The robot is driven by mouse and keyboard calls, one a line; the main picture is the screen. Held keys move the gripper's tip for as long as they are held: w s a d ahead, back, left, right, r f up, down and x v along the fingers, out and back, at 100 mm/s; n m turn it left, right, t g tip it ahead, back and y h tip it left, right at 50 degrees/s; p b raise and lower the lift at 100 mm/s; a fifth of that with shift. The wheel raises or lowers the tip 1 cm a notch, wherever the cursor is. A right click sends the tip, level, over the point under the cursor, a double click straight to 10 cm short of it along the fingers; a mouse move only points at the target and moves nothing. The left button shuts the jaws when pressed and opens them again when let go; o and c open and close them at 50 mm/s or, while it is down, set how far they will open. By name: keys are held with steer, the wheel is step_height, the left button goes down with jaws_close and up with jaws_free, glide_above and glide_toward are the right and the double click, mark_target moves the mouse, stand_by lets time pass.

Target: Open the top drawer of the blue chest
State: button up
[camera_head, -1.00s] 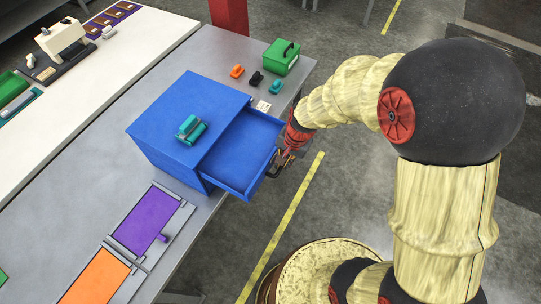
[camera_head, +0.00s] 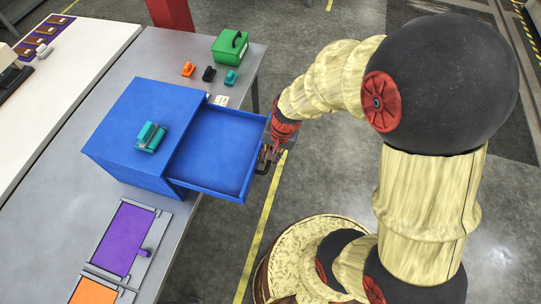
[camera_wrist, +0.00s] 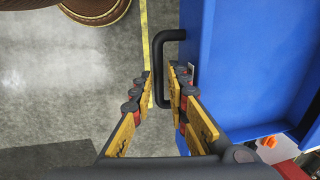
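The blue chest (camera_head: 150,105) stands on the grey table, and its top drawer (camera_head: 213,148) is pulled well out towards the right. The inside of the drawer looks empty. The drawer's dark handle shows at its front in the wrist view, the black handle (camera_wrist: 157,62). My gripper (camera_head: 267,155) is at the drawer front. In the wrist view the yellow-padded fingers of my gripper (camera_wrist: 159,76) are close together, one on each side of the handle bar. The exact contact is hard to see. A teal object (camera_head: 150,138) lies on top of the chest.
A green box (camera_head: 229,48) and small orange (camera_head: 188,69), black (camera_head: 209,74) and teal (camera_head: 231,77) items stand behind the drawer. A purple panel (camera_head: 124,238) and an orange panel (camera_head: 93,292) lie in front of the chest. Floor right of the drawer is open up to my base.

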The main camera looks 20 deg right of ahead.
step_height(320, 180, up, 12)
steer(key=s+d, duration=0.1)
steer(key=shift+s+d+f, duration=0.15)
steer(key=shift+d, duration=0.2)
stand_by(0.4)
stand_by(0.4)
steer(key=s+r+n+t+h+b, duration=0.1)
steer(key=s+r+n+t+b, duration=0.2)
steer(key=s+n+b, duration=0.4)
steer(key=s+t+b, duration=0.1)
steer(key=s+b, duration=0.1)
steer(key=b, duration=0.3)
steer(key=shift+s+h, duration=0.2)
steer(key=shift+h, duration=0.2)
